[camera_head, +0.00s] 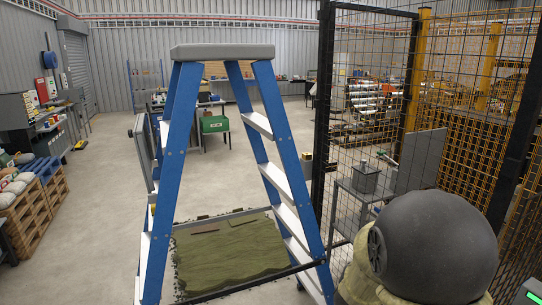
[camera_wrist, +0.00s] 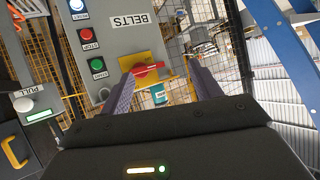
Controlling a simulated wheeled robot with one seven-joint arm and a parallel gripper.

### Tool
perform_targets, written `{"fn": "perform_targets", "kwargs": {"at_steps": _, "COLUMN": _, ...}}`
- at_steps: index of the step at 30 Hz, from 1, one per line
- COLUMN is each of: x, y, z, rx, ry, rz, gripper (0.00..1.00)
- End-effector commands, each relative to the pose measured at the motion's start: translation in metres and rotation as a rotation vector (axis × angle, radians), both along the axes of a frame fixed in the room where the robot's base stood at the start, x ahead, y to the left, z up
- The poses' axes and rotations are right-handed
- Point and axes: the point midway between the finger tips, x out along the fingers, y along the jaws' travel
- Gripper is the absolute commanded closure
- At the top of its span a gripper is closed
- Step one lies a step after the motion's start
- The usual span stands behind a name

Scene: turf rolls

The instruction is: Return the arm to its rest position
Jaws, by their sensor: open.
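My gripper (camera_wrist: 158,76) shows in the wrist view, with its two ridged purple-grey fingers spread apart and nothing held. Beyond and between the fingertips is a red rotary handle (camera_wrist: 148,70) on a yellow plate, on a grey panel labelled BELTS (camera_wrist: 128,22). The handle looks close to the fingertips; I cannot tell whether they touch. The dark wrist body fills the bottom of that view. My gripper does not show in the head view.
The panel carries green (camera_wrist: 97,64), red (camera_wrist: 88,36) and blue buttons. A blue stepladder (camera_head: 170,170) stands close ahead in the head view, with green turf (camera_head: 230,255) seen between its legs. A black mesh fence (camera_head: 345,110) is right. Open floor (camera_head: 105,210) lies left.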

Motion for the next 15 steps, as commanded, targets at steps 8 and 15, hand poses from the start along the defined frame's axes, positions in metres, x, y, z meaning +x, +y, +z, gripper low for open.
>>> {"fn": "perform_targets", "kwargs": {"at_steps": 8, "x": -0.048, "y": 0.074, "z": -0.030, "rx": 0.184, "ry": 0.304, "rz": 0.354, "gripper": 0.37}}
{"fn": "perform_targets", "kwargs": {"at_steps": 15, "x": -0.129, "y": 0.104, "z": -0.047, "rx": 0.212, "ry": 0.647, "rz": 0.574, "gripper": 0.37}}
